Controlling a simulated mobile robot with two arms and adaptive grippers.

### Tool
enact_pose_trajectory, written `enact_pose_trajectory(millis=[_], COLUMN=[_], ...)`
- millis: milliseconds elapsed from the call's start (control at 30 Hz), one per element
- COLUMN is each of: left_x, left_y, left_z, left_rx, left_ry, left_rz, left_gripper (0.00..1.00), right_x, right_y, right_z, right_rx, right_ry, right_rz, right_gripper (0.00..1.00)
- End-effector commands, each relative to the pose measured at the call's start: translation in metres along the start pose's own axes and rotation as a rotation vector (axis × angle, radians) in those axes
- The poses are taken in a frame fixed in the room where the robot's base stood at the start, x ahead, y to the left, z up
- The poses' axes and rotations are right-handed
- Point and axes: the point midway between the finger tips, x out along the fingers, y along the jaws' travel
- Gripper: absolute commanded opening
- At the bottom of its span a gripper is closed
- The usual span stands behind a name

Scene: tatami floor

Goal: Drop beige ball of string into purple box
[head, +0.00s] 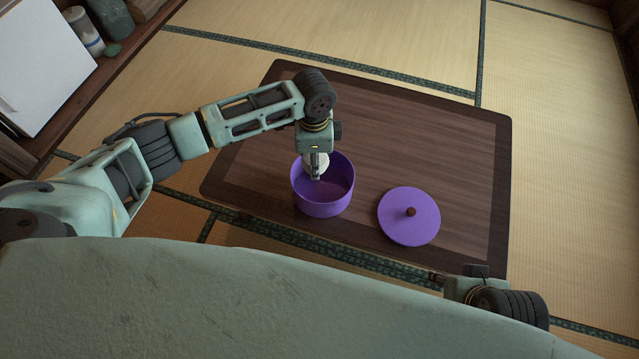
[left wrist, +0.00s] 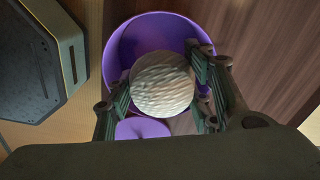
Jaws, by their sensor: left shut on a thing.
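The beige ball of string (left wrist: 162,85) is between the fingers of my left gripper (left wrist: 158,90), which is shut on it. In the head view the ball (head: 322,160) shows behind the fingers of that gripper (head: 316,168), at the far side of the open purple box (head: 323,208). In the left wrist view the ball overlaps the mouth of the purple box (left wrist: 125,45). How far it is above the box floor is hard to tell. My right gripper (head: 436,277) is low at the right, near the table's front edge, and its finger gap cannot be made out.
The purple lid (head: 405,225) with a brown knob lies flat on the low wooden table (head: 430,140), right of the box. The back and right of the table are clear. A shelf with jars (head: 85,32) stands at the upper left. Tatami floor surrounds the table.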

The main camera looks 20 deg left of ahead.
Motion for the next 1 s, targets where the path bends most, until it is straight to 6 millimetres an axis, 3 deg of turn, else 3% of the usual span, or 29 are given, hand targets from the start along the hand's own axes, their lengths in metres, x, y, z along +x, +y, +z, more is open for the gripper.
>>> enact_pose_trajectory(millis=[133,167,400,767,1000], left_x=[0.000,0.000,0.000,-0.004,-0.045], left_y=[0.000,0.000,0.000,-0.001,-0.002], left_z=[0.000,0.000,0.000,0.000,-0.001], left_rx=[0.000,0.000,0.000,0.000,0.001], left_ry=[0.000,0.000,0.000,0.001,0.004], left_rz=[-0.001,-0.001,-0.001,-0.001,-0.004], left_gripper=[0.21,0.50,0.69,0.69,0.69], right_x=[0.000,0.000,0.000,0.000,0.000], right_y=[0.000,0.000,0.000,0.000,0.000], right_z=[0.000,0.000,0.000,0.000,0.000], right_rx=[0.000,0.000,0.000,0.000,0.000], right_ry=[0.000,0.000,0.000,0.000,0.001], right_rz=[0.000,0.000,0.000,0.000,0.000], right_gripper=[0.40,0.40,0.40,0.40,0.40])
